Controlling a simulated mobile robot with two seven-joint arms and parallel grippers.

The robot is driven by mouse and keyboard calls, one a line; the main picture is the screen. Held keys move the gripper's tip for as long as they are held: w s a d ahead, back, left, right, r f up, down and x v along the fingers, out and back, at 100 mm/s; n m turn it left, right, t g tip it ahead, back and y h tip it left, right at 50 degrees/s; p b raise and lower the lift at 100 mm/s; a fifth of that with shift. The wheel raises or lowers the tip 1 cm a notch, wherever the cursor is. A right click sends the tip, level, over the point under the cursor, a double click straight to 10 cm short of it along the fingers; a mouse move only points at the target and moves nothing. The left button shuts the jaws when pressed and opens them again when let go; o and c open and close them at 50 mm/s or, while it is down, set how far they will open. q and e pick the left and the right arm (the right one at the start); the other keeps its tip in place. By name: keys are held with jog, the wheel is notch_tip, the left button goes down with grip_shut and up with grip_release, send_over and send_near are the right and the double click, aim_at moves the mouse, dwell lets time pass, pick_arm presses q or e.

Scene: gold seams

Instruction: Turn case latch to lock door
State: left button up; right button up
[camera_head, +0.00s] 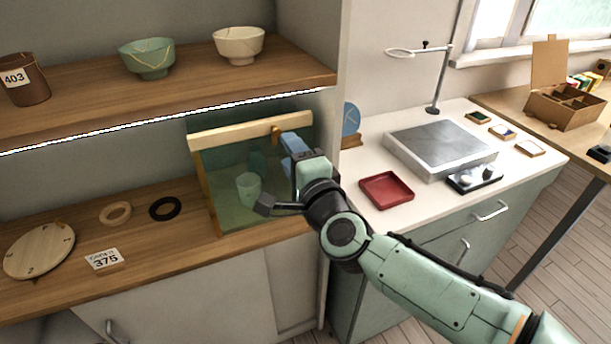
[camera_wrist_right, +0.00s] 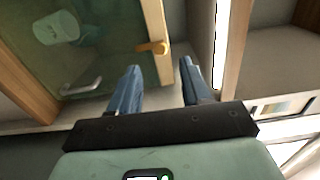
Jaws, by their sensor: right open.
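The display case (camera_head: 203,190) has a pale wood frame and greenish glass, and stands on the lower wooden shelf. Its small brass-orange latch (camera_head: 276,130) sits on the top rail near the right end. The latch also shows in the right wrist view (camera_wrist_right: 154,47), sticking out sideways from the wood rail. My right gripper (camera_head: 290,143) is at the case's upper right corner. In the wrist view its two blue fingers (camera_wrist_right: 161,85) are apart with nothing between them, and the latch lies beyond them, not touching. My left gripper is not in view.
A pale cup (camera_head: 248,185) stands inside the case. A metal handle (camera_wrist_right: 82,88) shows in the wrist view. The shelf divider is close to the right.

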jog(key=v, duration=0.7)
